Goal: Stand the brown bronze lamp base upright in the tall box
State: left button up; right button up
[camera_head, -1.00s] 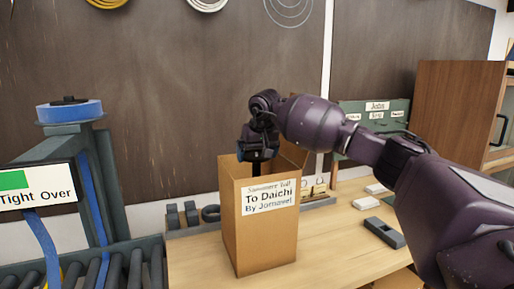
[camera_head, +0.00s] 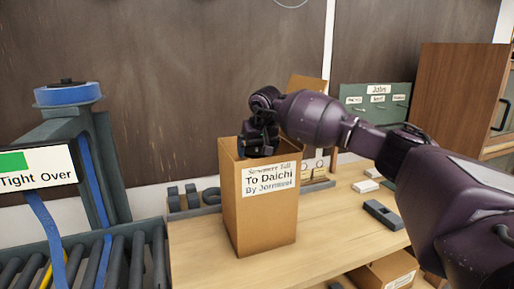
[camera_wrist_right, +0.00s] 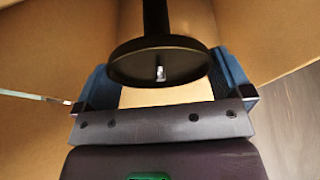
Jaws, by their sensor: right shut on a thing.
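The tall cardboard box (camera_head: 260,215) stands upright on the workbench, with a label reading "To Daichi" on its front. My right gripper (camera_head: 262,148) is at the box's open top, its fingers partly behind the near rim. In the right wrist view the gripper (camera_wrist_right: 158,66) points into the box, its blue fingers on either side of the dark lamp base (camera_wrist_right: 160,62). It is shut on the lamp base, which shows a round disc and a stem. Cardboard walls surround it. The base's far end is hidden, and the head view hides the base. My left gripper is not in view.
A roller conveyor (camera_head: 100,260) and a post with a blue-rimmed top (camera_head: 68,94) stand left of the box. Small dark holders (camera_head: 192,196) sit behind it. A grey block (camera_head: 383,214) lies to the right. An open carton (camera_head: 385,275) is at lower right.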

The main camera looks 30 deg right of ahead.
jog(key=o, duration=1.4)
jog(key=shift+f, duration=0.15)
jog(key=shift+o, duration=0.2)
jog(key=shift+s, duration=0.1)
jog(key=shift+r, duration=0.5)
jog(key=v, duration=1.2)
